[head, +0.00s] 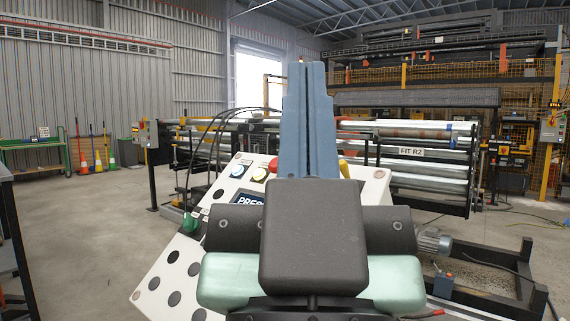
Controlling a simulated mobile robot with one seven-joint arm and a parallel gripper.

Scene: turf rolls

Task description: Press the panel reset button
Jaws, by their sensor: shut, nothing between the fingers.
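A tilted white control panel (160,283) stands in front of me, partly hidden behind my gripper. A green knob (190,222) sits at the left edge, and a dark screen (249,199) reads "PRES", the rest hidden. No reset label is readable, so I cannot tell which button is reset. My gripper (307,72) is shut and empty, its blue fingers pointing up in the picture, right of the blue button. I cannot tell whether it touches the panel.
A roller machine (410,152) marked "FIT R2" stands behind the panel. A motor (434,241) and dark frame lie low at the right. A dark post (18,245) stands at the left edge. Concrete floor (85,215) is clear at the left. Black cables loop above the panel.

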